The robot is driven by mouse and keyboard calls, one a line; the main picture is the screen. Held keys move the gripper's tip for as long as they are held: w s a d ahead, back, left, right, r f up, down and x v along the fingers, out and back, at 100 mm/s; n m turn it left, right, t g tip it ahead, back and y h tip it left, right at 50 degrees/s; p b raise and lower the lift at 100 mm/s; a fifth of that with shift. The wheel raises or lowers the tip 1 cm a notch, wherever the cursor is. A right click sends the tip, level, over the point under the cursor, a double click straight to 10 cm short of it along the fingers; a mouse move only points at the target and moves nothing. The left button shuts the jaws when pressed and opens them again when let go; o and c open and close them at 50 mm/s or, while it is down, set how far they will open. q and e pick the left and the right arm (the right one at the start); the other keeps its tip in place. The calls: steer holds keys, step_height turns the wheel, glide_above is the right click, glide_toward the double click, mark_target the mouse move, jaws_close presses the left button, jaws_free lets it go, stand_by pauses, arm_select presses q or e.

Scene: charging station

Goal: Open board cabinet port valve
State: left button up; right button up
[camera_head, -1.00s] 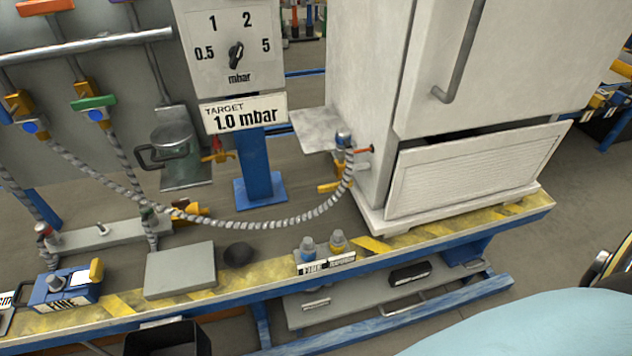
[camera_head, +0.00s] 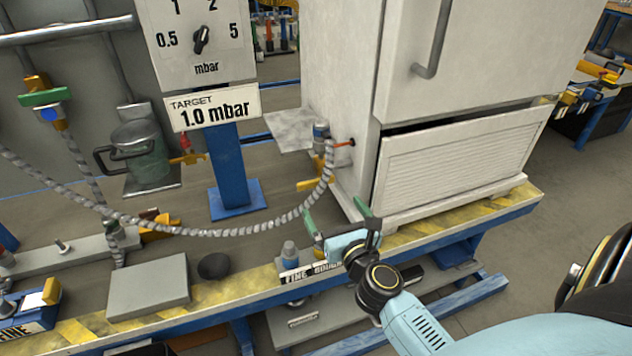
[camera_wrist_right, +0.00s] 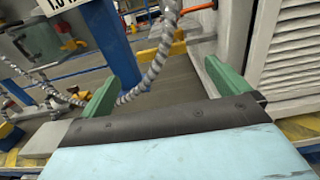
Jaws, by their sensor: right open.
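A braided hose (camera_head: 250,229) hangs from this fitting and runs left. On the board at left, a valve with a green handle (camera_head: 46,97) sits above a blue-marked body. My right gripper (camera_head: 337,215) is open and empty, below the cabinet port and in front of the cabinet's lower corner. In the right wrist view, the hose (camera_wrist_right: 160,60) runs between its green fingers without visible contact. My left gripper is not in view.
A yellow-striped bench edge (camera_head: 420,236) runs along the front. The gauge post (camera_head: 228,165) stands left of the cabinet. A grey block (camera_head: 148,285), a dark knob (camera_head: 214,266) and a grey-blue knob (camera_head: 290,253) sit near the front. A yellow bracket (camera_head: 312,186) lies below the port.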

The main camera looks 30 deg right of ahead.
mark_target(316, 181)
steer(key=b+x, duration=0.1)
steer(key=x, duration=1)
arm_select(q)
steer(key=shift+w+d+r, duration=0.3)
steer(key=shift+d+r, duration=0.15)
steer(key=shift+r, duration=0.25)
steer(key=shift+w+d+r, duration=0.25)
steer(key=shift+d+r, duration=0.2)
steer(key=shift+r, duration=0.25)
arm_select(e)
steer(key=shift+w, duration=0.5)
steer(key=c, duration=1.2)
steer(key=shift+o, duration=0.2)
